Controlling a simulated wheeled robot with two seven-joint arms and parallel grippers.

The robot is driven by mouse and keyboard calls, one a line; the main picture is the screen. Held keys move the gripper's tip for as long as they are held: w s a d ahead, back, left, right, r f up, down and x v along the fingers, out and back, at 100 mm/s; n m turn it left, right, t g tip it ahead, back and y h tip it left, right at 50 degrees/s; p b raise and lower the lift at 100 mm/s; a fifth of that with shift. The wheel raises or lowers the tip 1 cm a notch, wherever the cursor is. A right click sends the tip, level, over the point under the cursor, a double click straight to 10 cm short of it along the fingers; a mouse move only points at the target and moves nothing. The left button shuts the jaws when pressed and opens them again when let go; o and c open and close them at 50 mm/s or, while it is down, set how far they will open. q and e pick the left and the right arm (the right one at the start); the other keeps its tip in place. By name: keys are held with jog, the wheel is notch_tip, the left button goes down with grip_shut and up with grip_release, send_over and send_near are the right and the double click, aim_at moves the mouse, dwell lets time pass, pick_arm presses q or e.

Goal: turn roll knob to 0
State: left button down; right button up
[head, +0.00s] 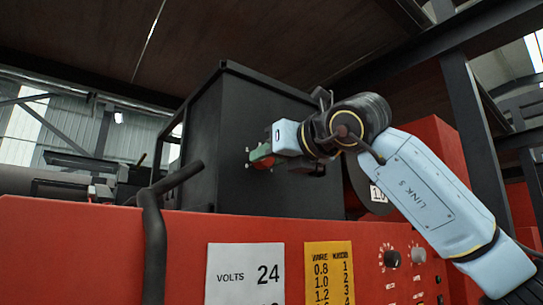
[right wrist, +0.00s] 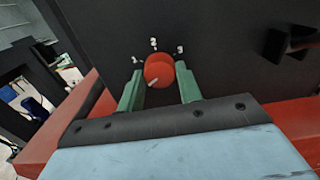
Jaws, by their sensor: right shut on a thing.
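A round red knob (right wrist: 159,68) sits on a dark panel in the right wrist view. White digits stand around its top; they look like 1, 2 and 3 but are small. A pale pointer mark on the knob points to the lower left. No name label for the knob is readable. My right gripper (right wrist: 160,88) has its green fingers on both sides of the knob, shut on it. In the head view the right gripper (head: 259,156) is at the side of the black box (head: 270,120), and the knob is mostly hidden. My left gripper is out of view.
A red cabinet (head: 100,250) fills the front, with a VOLTS 24 sheet (head: 244,272), a yellow wire table (head: 329,272) and small dials (head: 391,258). A bent dark bar handle (head: 155,225) rises at left. Dark beams stand at right.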

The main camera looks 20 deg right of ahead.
jog(key=o, duration=1)
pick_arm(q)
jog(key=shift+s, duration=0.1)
pick_arm(e)
jog(key=shift+s, duration=0.1)
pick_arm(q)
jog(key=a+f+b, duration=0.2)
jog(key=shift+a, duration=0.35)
pick_arm(e)
jog(key=v, duration=1.3)
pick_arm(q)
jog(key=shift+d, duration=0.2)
pick_arm(e)
jog(key=shift+s, duration=0.1)
